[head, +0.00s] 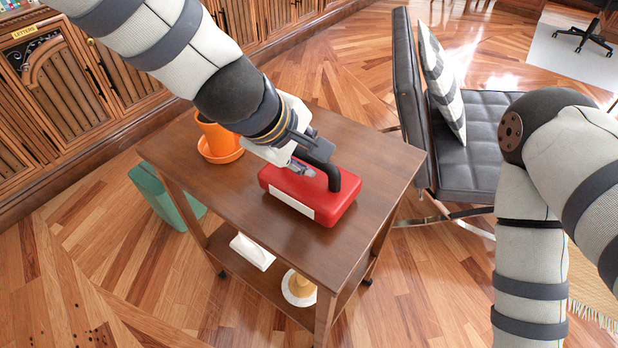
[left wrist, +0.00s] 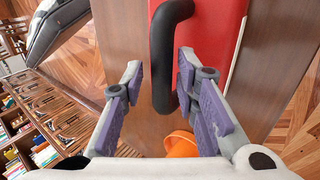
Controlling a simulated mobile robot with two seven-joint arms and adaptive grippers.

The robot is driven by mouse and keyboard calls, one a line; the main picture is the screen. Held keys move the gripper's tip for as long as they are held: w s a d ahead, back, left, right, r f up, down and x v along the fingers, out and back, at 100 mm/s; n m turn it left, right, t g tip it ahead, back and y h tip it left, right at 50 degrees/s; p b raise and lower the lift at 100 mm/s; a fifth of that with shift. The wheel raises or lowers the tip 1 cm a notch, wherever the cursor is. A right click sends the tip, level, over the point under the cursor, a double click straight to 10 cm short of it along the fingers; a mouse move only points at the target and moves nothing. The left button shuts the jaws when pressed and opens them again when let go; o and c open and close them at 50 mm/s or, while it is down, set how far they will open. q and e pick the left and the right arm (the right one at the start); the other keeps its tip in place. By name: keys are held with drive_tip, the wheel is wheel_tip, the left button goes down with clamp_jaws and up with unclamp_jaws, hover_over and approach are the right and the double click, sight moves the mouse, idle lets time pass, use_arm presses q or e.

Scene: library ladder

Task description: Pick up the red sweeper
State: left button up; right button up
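The red sweeper (head: 335,206) lies on the top of a brown wooden cart (head: 230,185), with a white strip along its near side. Its black arched handle (head: 347,180) stands up from the red body. My left gripper (head: 308,165) is over the sweeper at the handle. In the left wrist view its two purple-padded fingers (left wrist: 160,78) are spread, with the black handle (left wrist: 162,50) between them. A gap shows between the left finger and the handle; whether the right finger touches it I cannot tell. My right arm shows at the right, but its gripper is out of view.
An orange pot on a saucer (head: 222,150) stands on the cart behind my left gripper. The lower shelf (head: 270,280) holds a white object and a yellow-and-white one. A green bin (head: 160,195) is left of the cart, and a black armchair (head: 470,150) is at its right.

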use_arm(q)
drive_tip(key=x, duration=0.2)
drive_tip(key=shift+f, duration=0.4)
drive_tip(key=shift+w, duration=0.1)
drive_tip(key=shift+r, duration=0.15)
clamp_jaws()
use_arm(e)
drive_tip(key=shift+s+f, duration=0.35)
drive_tip(key=shift+f, duration=0.05)
use_arm(q)
drive_tip(key=shift+r, duration=0.1)
